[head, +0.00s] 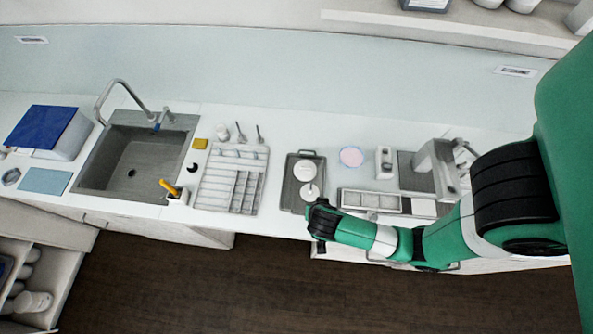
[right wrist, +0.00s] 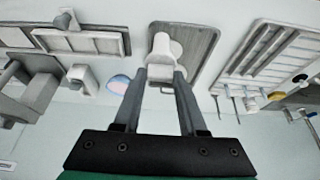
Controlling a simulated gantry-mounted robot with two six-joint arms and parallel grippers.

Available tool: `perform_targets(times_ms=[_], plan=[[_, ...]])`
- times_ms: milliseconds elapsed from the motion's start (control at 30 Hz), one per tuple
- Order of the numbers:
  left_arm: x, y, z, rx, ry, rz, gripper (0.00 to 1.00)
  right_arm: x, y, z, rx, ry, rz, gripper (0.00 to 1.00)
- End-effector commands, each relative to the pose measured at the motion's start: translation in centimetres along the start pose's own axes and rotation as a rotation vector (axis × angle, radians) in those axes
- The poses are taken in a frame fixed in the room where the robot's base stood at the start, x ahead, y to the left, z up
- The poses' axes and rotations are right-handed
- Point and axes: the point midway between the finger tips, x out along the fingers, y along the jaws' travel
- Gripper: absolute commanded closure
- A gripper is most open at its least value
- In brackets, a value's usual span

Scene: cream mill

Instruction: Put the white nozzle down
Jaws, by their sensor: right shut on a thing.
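In the right wrist view, my right gripper (right wrist: 160,80) is shut on the white nozzle (right wrist: 160,62), which sits between the two grey fingertips. Behind it lies a dark grey tray (right wrist: 205,40), which also shows in the head view (head: 292,203). In the head view my right gripper (head: 319,218) is over the front of this tray, near the counter's front edge. Two white round pieces show at the tray, one at the back (head: 305,170) and one nearer the gripper (head: 309,191). I cannot tell whether the nozzle touches the tray. My left gripper is not in view.
A white slatted rack (head: 233,180) stands left of the tray, with a sink (head: 135,165) beyond it. A pale pink dish (head: 351,156), a small white device (head: 384,162) and a grey machine (head: 437,165) stand to the right. A shallow white box (head: 370,200) is beside the tray.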

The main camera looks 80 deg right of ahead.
Motion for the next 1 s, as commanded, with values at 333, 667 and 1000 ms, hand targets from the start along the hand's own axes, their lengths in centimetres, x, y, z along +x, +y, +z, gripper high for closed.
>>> perform_targets(times_ms=[333, 667, 1000], plan=[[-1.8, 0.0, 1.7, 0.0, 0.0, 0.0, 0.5, 7.4, -7.3, -2.7, 0.001, 0.0, 0.003, 1.0], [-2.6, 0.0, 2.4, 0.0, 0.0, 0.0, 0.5, 10.9, -9.6, -2.9, 0.001, 0.0, 0.0, 1.0], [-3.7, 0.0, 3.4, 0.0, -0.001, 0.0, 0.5, 14.4, -10.0, -1.7, 0.001, 0.0, 0.001, 1.0]])
